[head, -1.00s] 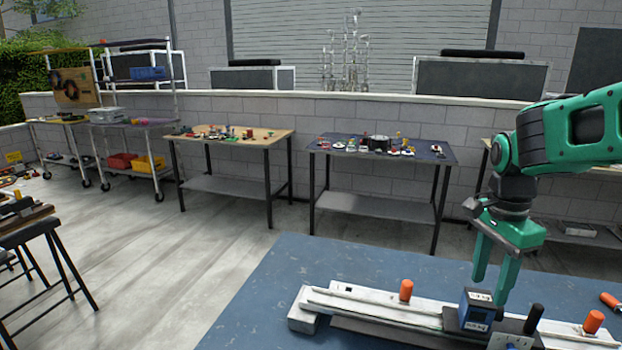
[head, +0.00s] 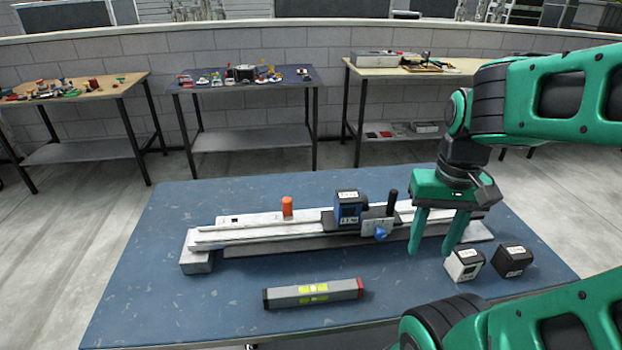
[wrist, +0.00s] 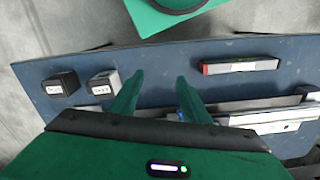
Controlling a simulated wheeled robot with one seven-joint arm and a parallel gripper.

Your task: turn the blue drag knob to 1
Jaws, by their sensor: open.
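The blue drag knob (head: 381,234) sits on the front of a sliding carriage plate (head: 371,226) on a long rail fixture (head: 270,232) on the blue table. A black upright handle (head: 392,203) stands on the carriage. A blue box with a white label (head: 348,207) is just left of it. My gripper (head: 429,252) is open and empty, pointing down, to the right of the knob and apart from it. In the wrist view my gripper (wrist: 158,93) is open above the table; a bit of blue shows beside its right finger. The knob's setting marks are too small to read.
A white cube (head: 464,264) and a black cube (head: 514,260) stand right of my gripper. A grey level bar with a red end (head: 313,293) lies at the front. An orange peg (head: 287,206) stands on the rail. The table's front left is clear.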

